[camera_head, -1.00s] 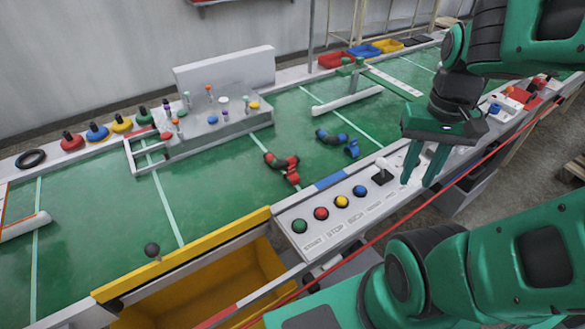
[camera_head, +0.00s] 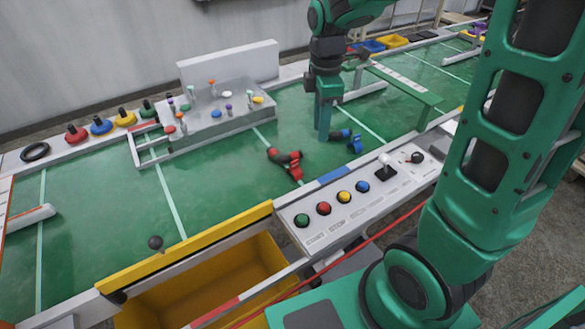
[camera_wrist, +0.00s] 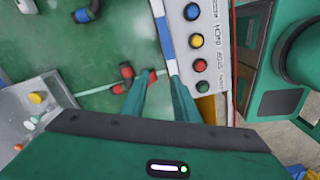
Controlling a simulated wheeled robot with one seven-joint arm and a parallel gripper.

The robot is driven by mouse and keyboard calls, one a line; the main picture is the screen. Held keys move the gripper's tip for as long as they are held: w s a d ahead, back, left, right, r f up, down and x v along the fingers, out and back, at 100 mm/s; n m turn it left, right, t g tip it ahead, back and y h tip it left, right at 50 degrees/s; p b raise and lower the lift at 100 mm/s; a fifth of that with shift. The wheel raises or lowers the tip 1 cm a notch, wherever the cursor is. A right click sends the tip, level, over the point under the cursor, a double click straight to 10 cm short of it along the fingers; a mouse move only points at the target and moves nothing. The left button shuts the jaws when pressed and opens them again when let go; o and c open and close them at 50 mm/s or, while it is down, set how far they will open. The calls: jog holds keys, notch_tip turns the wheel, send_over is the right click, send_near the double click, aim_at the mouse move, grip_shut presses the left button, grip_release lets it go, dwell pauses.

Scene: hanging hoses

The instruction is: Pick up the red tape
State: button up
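The red tape (camera_head: 286,160), a red and black piece, lies on the green table surface behind the button panel. It also shows in the wrist view (camera_wrist: 126,72), partly hidden by one finger. My gripper (camera_head: 322,136) is above the green surface, to the right of the red tape in the head view, pointing down. In the wrist view my gripper (camera_wrist: 163,78) has its two fingers apart with nothing held between them.
A similar blue and black piece (camera_head: 354,143) lies just right of my gripper. A button panel (camera_head: 330,222) stands along the front edge. A grey pegged block (camera_head: 215,128) is at the back, and a yellow bin (camera_head: 205,275) is at the front. The left green surface is mostly clear.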

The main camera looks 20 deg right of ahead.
aim_at(295, 161)
jog(key=w+a+f+n, duration=0.3)
jog(key=w+a+n, duration=0.1)
jog(key=a+n, duration=0.1)
jog(key=shift+s+a+f, duration=0.1)
jog(key=shift+f, duration=2.4)
jog(key=shift+a+f, duration=0.1)
jog(key=shift+f, duration=2.4)
grip_shut()
